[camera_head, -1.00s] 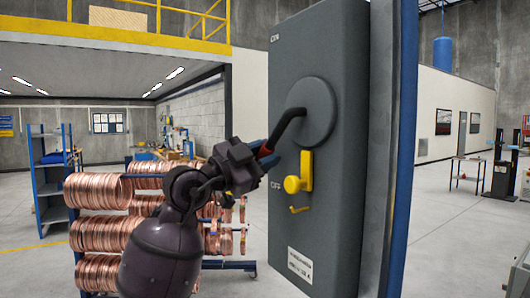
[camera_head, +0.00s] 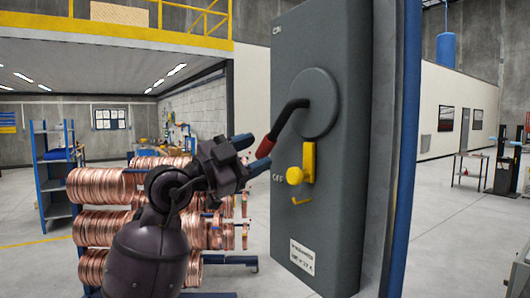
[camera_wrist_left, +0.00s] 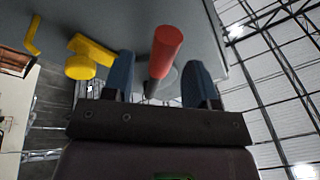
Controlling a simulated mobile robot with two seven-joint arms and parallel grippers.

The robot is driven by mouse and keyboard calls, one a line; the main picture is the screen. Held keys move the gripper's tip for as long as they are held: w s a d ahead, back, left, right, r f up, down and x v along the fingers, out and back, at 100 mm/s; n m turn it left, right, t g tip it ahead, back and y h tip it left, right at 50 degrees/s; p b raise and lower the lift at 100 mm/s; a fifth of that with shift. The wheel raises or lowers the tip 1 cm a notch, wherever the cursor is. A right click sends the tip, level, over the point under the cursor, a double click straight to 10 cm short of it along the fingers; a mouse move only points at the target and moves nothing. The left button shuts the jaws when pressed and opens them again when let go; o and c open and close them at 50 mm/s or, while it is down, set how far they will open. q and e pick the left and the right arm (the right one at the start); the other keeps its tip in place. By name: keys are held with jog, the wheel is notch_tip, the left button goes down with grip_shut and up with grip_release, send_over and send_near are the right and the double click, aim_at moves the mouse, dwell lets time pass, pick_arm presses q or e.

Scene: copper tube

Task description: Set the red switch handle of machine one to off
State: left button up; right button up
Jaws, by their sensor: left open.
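The switch box (camera_head: 345,200) is a tall dark grey cabinet with a round hub (camera_head: 318,95). A black lever runs from the hub down and left to the red switch handle (camera_head: 265,147), whose tip lies a little above the OFF label (camera_head: 278,177). My left gripper (camera_head: 246,156) is open, just left of the red handle, with its two blue fingers spread. In the left wrist view, the red handle (camera_wrist_left: 165,50) appears between the open fingers (camera_wrist_left: 160,85), without visible contact. My right gripper is not in view.
A yellow latch (camera_head: 305,165) sticks out of the box below the lever, close to the red handle. Racks of copper coils (camera_head: 95,185) stand behind my left arm. A blue post (camera_head: 405,150) borders the box on the right.

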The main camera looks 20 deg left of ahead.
pick_arm(q)
jog(key=b+v, duration=0.1)
jog(key=v, duration=0.6)
jog(key=shift+s, duration=0.1)
dwell(0.4)
